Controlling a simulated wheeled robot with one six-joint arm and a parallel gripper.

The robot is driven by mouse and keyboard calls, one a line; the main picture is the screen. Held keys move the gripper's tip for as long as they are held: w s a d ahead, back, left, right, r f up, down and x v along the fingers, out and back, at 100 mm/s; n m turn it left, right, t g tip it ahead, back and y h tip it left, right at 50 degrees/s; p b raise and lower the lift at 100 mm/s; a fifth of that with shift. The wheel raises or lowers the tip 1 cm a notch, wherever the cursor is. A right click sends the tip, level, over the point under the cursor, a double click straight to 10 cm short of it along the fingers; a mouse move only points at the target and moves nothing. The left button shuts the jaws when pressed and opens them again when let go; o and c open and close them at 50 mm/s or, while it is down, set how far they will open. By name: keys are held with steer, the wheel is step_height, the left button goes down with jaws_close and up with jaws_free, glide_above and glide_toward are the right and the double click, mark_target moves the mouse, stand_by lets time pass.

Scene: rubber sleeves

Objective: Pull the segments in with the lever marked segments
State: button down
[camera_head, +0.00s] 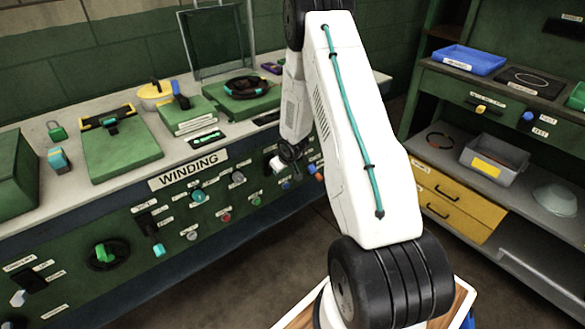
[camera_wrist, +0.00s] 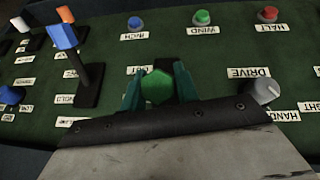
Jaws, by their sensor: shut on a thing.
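In the wrist view my gripper (camera_wrist: 158,88) is shut on a green faceted knob (camera_wrist: 157,87), with one green finger on each side. A dark plate shows behind the knob, and a partly covered label that seems to read OUT stands just above left. My own gripper body hides whatever lies below the knob. No label reading segments can be made out, so I cannot tell whether this is that lever. In the head view my gripper (camera_head: 290,152) is at the front of the green winding panel (camera_head: 120,222), small and dark.
In the wrist view a blue-handled lever (camera_wrist: 63,37) stands left of my gripper, and a grey DRIVE knob (camera_wrist: 264,90) is at right. Blue, green (camera_wrist: 201,18) and red (camera_wrist: 269,14) buttons line the top. In the head view a shelf unit (camera_head: 440,75) stands at right.

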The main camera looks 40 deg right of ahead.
steer(key=shift+w+d+r, duration=0.1)
stand_by(0.3)
steer(key=c, duration=1.1)
jaws_free()
steer(key=shift+o, duration=0.2)
steer(key=v, duration=0.7)
steer(key=shift+r, duration=0.3)
